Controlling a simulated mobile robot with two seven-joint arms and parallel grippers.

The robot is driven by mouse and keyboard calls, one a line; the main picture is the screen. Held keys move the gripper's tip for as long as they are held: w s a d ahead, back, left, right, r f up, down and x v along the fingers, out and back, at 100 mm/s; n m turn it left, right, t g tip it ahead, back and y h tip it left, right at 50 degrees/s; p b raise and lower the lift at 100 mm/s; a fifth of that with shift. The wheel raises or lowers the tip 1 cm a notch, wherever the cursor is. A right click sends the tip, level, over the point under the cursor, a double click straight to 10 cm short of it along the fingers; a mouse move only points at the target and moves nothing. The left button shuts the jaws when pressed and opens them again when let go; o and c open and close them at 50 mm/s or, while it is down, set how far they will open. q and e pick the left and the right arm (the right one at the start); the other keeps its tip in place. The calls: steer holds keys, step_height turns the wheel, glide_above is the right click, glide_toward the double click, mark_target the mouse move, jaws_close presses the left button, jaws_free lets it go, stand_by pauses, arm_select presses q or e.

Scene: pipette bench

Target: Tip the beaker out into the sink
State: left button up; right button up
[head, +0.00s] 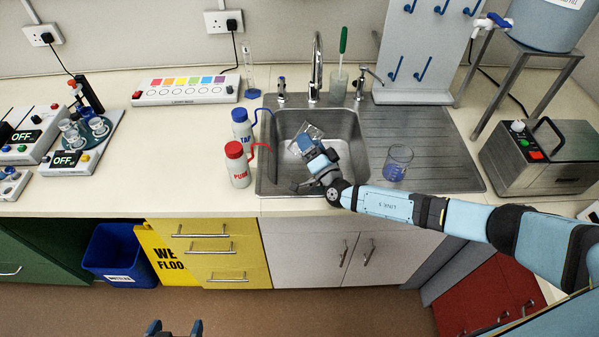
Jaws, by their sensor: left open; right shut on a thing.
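The sink (283,182) is a steel basin set in the counter at the centre of the head view. My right gripper (309,150) reaches in from the right and is over the basin. It is shut on a clear glass beaker (309,131), which looks tilted over the sink. The gripper partly hides the beaker, and I cannot tell whether any liquid is in it. My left gripper (173,329) is open and empty at the bottom edge of the view, low in front of the yellow drawers, far from the sink.
Another glass beaker (397,163) with blue at its base stands on the drainer (440,160). Blue-capped (242,130) and red-capped (237,165) wash bottles stand at the sink's left edge, spouts toward the basin. The tap (317,70) rises behind.

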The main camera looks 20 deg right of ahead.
steer(key=shift+a+r+n, duration=0.15)
steer(key=shift+r+n, duration=0.1)
steer(key=shift+n, duration=0.15)
steer(key=shift+s+a+r+n+p, duration=0.15)
steer(key=shift+r+n+p, duration=0.25)
steer(key=shift+r+p, duration=0.35)
steer(key=shift+n+y, duration=0.3)
steer(key=shift+y, duration=0.1)
steer(key=shift+f, duration=0.15)
